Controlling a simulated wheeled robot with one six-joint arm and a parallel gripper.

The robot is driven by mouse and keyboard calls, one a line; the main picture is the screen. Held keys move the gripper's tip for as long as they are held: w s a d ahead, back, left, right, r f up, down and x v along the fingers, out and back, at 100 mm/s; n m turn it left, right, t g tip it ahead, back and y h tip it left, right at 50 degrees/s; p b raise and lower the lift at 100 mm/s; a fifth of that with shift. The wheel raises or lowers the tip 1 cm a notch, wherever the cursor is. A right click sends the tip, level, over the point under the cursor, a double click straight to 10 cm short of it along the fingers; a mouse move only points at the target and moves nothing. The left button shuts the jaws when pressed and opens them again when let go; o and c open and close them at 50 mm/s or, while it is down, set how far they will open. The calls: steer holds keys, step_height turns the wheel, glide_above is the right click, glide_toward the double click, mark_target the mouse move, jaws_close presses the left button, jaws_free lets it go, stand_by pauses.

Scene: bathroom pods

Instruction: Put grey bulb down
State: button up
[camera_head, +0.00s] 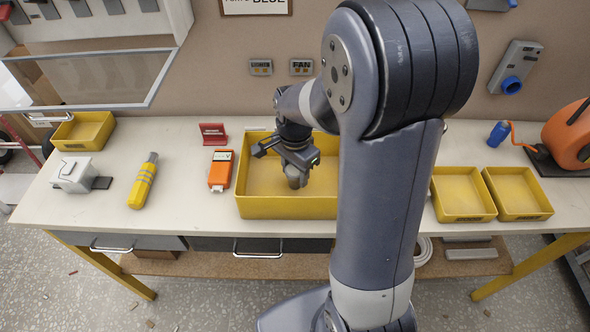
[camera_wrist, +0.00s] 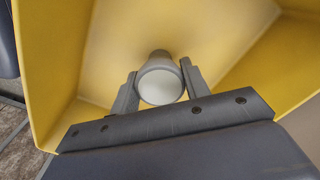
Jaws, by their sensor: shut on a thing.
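The grey bulb (camera_wrist: 161,82) is held between the two fingers of my gripper (camera_wrist: 160,88) in the wrist view, its pale round face toward the camera. In the head view my gripper (camera_head: 297,168) is over the large yellow bin (camera_head: 285,207) in the middle of the workbench, with the grey bulb (camera_head: 297,181) below the fingers. The bulb is inside the bin's outline in both views. I cannot tell whether it touches the bin floor. The right part of the bin is hidden behind my arm.
A small yellow bin (camera_head: 84,131) is at far left. Two yellow bins (camera_head: 462,196) (camera_head: 517,196) and an orange reel (camera_head: 570,134) are at right.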

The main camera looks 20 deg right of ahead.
mark_target(295, 169)
steer(key=o, duration=1.1)
step_height(295, 169, up, 12)
steer(key=shift+r+p, duration=0.1)
steer(key=shift+p, duration=0.25)
